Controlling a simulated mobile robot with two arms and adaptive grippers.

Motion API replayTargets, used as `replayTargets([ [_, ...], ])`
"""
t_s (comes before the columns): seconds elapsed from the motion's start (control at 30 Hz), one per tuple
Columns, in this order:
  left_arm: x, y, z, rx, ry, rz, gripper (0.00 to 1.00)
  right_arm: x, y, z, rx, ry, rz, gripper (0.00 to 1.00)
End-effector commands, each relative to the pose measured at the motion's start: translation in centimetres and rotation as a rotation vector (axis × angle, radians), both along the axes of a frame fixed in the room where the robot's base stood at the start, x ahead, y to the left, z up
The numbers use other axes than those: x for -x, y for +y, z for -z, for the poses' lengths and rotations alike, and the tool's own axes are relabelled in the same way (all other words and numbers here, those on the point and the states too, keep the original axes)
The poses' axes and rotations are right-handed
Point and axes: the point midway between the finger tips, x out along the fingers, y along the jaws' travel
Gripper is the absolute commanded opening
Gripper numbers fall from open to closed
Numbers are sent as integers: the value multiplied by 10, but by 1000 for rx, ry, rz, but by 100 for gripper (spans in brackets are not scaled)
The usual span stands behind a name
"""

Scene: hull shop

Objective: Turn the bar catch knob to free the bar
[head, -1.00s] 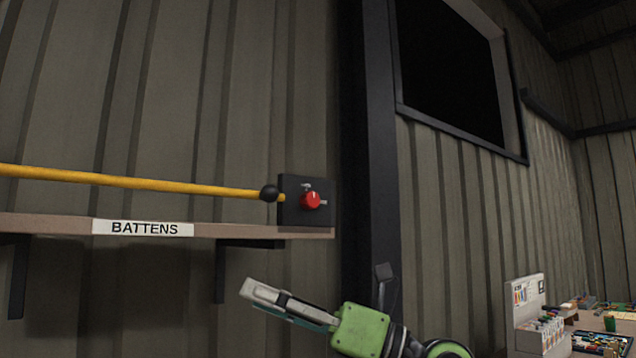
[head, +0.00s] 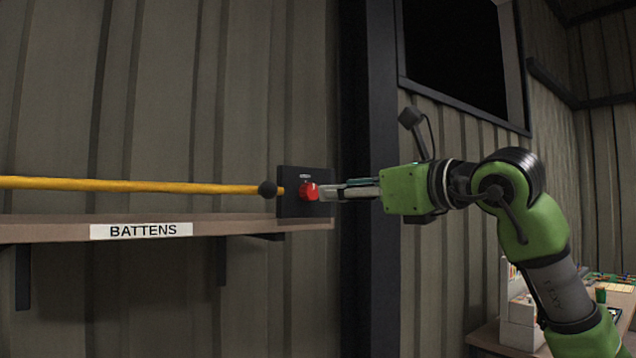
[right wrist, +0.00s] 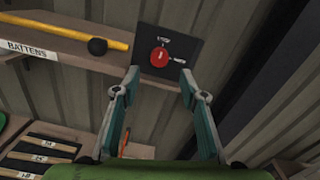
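The red catch knob (head: 309,192) sits on a dark square plate (head: 290,207) at the right end of the shelf. It also shows in the right wrist view (right wrist: 159,57), with small white labels above it and to its right. The yellow bar (head: 130,185) runs along above the shelf, with a black ball (head: 267,189) near its right end, beside the plate. My right gripper (head: 325,192) points left at the knob, very close to it. In the right wrist view its fingers (right wrist: 160,82) are spread apart, with the knob beyond and between the tips. My left gripper is not in view.
The wooden shelf (head: 250,224) carries a BATTENS label (head: 141,231). A dark post (head: 368,130) stands right of the plate, behind my right gripper. A workbench with a white organizer (head: 520,315) is at lower right.

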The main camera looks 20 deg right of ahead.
Motion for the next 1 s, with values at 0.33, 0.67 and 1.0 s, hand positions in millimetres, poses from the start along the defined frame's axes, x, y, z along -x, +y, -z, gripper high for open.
replayTargets([
  [0.33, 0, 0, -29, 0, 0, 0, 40, -59, 24, -2, -2, 2, -2, 39],
  [0.67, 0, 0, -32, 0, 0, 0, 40, -71, 29, 0, -1, 0, -1, 39],
  [1.0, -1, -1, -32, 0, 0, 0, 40, -71, 29, 0, -1, 0, -1, 1],
])
